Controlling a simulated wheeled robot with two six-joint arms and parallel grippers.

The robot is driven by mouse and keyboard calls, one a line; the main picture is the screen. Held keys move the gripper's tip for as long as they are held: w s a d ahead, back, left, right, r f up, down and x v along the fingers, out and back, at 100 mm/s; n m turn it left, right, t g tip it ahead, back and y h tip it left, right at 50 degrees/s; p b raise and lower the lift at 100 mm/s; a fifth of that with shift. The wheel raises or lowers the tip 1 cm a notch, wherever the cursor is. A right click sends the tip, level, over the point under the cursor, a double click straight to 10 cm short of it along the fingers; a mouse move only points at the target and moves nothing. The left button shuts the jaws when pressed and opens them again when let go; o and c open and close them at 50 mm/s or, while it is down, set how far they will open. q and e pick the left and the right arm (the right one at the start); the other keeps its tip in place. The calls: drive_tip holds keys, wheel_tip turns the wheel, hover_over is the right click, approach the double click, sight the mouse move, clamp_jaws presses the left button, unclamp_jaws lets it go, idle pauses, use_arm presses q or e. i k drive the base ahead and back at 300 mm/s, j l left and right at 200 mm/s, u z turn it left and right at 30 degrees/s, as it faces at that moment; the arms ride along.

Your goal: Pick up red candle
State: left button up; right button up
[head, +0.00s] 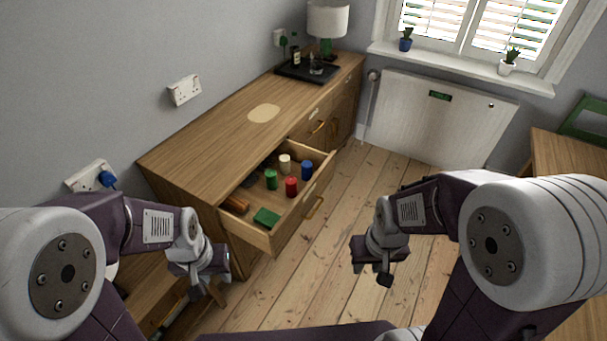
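The red candle (291,187) stands upright in the open drawer (262,237) of the wooden sideboard. A green candle (271,180), a white candle (285,164) and a blue candle (307,170) stand close around it. My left gripper (208,291) is low in front of the sideboard, left of and nearer than the drawer, and empty as far as I see. My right gripper (375,275) hangs over the floor to the right of the drawer, apart from it. Its fingers are small and dark, so their opening is unclear.
A green box-like item (266,218) and an orange-brown item (237,205) lie at the drawer's near end. The sideboard top (225,125) is mostly clear, with a black tray (306,72) and a lamp (327,20) at its far end. A wooden table (570,160) stands right. Floorboards between are free.

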sight(291, 188)
drive_tip(key=i+j+u, duration=0.25)
drive_tip(key=i, duration=0.3)
drive_tip(key=i+u, duration=0.25)
drive_tip(key=i, duration=0.3)
